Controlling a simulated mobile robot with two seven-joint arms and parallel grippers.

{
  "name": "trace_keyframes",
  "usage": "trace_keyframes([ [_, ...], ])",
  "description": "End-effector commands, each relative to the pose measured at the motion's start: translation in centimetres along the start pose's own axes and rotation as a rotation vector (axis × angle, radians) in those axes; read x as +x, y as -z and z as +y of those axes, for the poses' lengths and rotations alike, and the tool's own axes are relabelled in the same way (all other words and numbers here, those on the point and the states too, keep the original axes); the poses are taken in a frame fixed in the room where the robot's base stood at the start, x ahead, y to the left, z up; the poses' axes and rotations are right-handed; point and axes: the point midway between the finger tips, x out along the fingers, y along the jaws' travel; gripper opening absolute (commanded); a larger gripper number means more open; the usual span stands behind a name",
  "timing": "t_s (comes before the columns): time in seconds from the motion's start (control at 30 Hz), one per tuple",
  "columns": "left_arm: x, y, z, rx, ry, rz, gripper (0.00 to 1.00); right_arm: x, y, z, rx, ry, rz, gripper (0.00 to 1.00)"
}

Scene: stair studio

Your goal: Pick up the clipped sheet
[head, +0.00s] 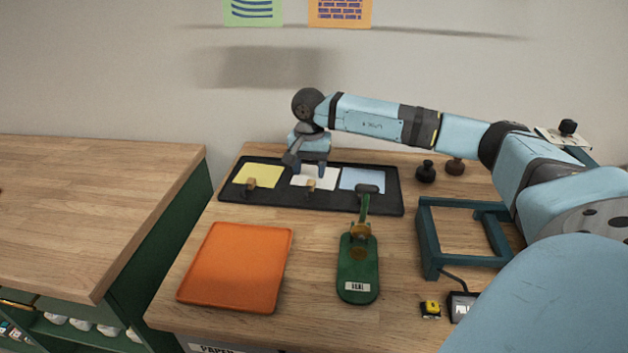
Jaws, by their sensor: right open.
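A black tray (228,206) on the wooden table holds three sheets side by side. They are a yellow sheet (262,174), a white sheet (326,184) and a light blue sheet (362,179). A small tan clip (250,184) sits at the front of the yellow sheet, and a similar clip (311,185) at the front of the white sheet. Whether the blue sheet has one I cannot tell, as a dark handle covers its front edge. My right gripper (307,168) points down, open and empty, over the back of the white sheet. Contact is unclear. My left gripper is not in view.
An orange tray (236,268) lies empty at front left. A green stamp press (358,275) labelled "SEAL" stands in front of the black tray. A teal frame (430,238) is to its right, under my right arm. Two dark knobbed stamps (426,172) stand behind.

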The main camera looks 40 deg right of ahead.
Motion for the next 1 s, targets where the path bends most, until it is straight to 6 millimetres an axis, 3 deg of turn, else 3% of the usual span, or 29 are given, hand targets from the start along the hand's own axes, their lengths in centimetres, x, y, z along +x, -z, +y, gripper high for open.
trace_keyframes([
  [0.33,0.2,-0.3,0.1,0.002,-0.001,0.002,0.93,4.6,0.4,0.0,-0.001,-0.002,-0.002,0.53],
  [0.6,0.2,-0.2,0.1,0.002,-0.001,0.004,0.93,5.0,0.4,0.0,-0.001,0.0,0.0,0.53],
  [0.83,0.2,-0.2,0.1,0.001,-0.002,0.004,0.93,5.0,0.4,0.0,-0.001,0.0,0.0,0.01],
  [1.0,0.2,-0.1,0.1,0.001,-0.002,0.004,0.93,5.0,0.4,0.0,-0.001,0.0,0.0,0.0],
])
